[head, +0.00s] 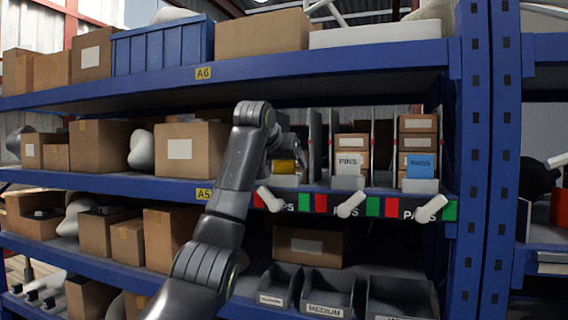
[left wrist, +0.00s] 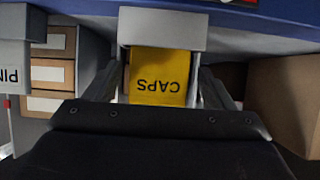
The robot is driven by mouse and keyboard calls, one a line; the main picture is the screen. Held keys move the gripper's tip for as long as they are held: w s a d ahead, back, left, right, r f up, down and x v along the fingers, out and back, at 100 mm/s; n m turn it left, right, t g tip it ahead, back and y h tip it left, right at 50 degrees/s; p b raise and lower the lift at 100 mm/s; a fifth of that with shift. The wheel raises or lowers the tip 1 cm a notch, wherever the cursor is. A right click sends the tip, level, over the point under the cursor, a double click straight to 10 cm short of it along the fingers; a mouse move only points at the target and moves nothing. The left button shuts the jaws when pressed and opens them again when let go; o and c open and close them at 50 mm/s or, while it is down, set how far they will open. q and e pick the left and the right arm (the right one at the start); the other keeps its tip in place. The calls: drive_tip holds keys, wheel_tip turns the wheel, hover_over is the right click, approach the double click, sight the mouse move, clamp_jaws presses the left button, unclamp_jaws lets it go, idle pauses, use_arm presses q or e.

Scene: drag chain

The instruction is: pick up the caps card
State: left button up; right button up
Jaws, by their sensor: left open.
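The yellow caps card (head: 284,167) stands in a grey holder at the front of the left lane of the shelf. In the left wrist view the card (left wrist: 158,78) shows upside down with its word CAPS, its edge at the pale grey holder (left wrist: 162,28). My left gripper (head: 290,148) is in front of this lane and partly hides it. In the wrist view its open fingers (left wrist: 162,90) are on either side of the card; I cannot tell whether they touch it. My right gripper is not in view.
The white pins card (head: 348,163) and blue pads card (head: 420,166) stand in the lanes to the right, with small boxes behind. White levers (head: 350,205) stick out below. A cardboard box (head: 191,149) is left of my arm. Dark bins (head: 328,290) stand below.

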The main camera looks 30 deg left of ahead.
use_arm(q)
drive_tip(key=shift+w, duration=0.1)
drive_tip(key=shift+d, duration=0.1)
drive_tip(key=c, duration=1)
drive_tip(key=shift+c, duration=0.2)
drive_tip(key=shift+r, duration=0.15)
drive_tip(key=shift+r, duration=4.8)
